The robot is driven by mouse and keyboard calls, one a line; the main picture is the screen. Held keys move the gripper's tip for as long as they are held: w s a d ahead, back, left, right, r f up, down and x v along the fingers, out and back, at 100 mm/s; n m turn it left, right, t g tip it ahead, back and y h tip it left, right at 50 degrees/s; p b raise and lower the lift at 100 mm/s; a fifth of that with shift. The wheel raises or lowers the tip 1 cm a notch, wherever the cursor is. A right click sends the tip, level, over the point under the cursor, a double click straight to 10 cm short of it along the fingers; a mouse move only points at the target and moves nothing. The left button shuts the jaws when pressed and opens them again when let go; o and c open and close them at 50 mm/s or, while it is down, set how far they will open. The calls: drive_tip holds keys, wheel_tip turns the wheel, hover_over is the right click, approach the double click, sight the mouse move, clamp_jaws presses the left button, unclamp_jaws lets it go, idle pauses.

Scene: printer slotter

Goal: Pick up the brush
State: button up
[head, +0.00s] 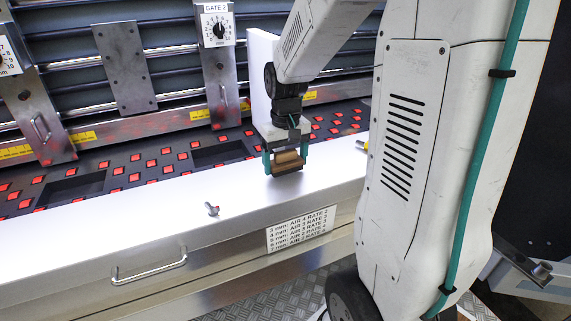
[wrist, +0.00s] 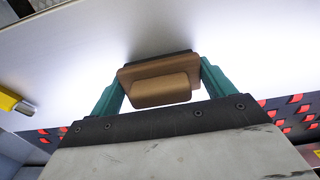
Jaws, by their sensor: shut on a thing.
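The brush (head: 287,160) has a brown wooden body and a dark underside. It also shows in the wrist view (wrist: 160,82), between the two teal fingers. My gripper (head: 286,163) is shut on the brush, with one finger at each side of its wooden body. The brush is over the white worktop near its back edge, beside the black bed. I cannot tell whether its dark underside touches the worktop. In the wrist view my gripper (wrist: 162,85) shows both fingertips against the brush's ends.
A yellow object (wrist: 14,101) lies to the brush's side in the wrist view. Behind is a black bed (head: 120,162) with red squares and dark openings. A gate dial (head: 217,27) stands at the back.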

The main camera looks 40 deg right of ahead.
wheel_tip(320, 180, up, 3)
drive_tip(key=shift+f, duration=0.2)
drive_tip(key=s+a+r, duration=0.1)
drive_tip(key=s+a, duration=0.1)
drive_tip(key=s, duration=1.4)
drive_tip(key=shift+o, duration=0.5)
drive_tip(key=shift+w, duration=0.15)
